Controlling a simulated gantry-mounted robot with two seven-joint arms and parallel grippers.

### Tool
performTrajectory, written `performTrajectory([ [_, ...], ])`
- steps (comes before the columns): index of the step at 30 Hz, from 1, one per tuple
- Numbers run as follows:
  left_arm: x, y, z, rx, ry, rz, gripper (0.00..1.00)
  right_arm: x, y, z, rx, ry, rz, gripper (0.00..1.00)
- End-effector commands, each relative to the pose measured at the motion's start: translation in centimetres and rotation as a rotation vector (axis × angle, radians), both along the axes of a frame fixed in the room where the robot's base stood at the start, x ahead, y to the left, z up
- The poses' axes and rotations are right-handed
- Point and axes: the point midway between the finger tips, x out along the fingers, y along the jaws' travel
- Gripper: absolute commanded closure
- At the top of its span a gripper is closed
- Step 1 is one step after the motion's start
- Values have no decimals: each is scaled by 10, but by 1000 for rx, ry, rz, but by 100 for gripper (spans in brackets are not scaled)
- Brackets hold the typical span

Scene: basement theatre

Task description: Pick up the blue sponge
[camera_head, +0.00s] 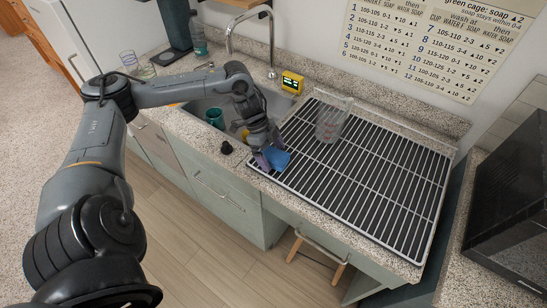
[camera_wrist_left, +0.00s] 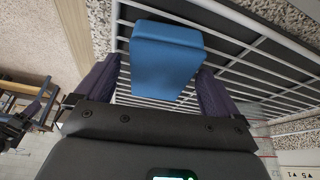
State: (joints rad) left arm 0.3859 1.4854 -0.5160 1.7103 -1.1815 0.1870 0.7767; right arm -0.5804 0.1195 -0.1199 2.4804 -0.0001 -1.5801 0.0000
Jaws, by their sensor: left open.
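The blue sponge (camera_head: 279,159) lies at the left front corner of the wire drying rack (camera_head: 370,185), on the counter beside the sink. In the left wrist view the sponge (camera_wrist_left: 165,60) is a blue block that sits ahead of and partly between the two dark purple fingers. My left gripper (camera_head: 267,158) is at the sponge, with its fingers open on either side of it. It also shows in the left wrist view (camera_wrist_left: 155,85). Whether the fingers touch the sponge cannot be told. My right gripper is not in view.
A clear measuring cup (camera_head: 331,120) stands on the rack. The sink holds a teal cup (camera_head: 214,118). A small black knob-like item (camera_head: 227,147) is on the counter's front edge. A black box (camera_head: 515,205) is at right.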

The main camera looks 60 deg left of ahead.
Motion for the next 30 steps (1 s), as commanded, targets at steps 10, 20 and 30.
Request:
performTrajectory([
  [10, 0, 0, -3, -1, 1, 1, 4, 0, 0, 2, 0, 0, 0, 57],
  [20, 0, 0, -5, -1, 1, 0, 4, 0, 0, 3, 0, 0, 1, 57],
  [30, 0, 0, -5, 0, 0, 0, 41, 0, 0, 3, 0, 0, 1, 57],
])
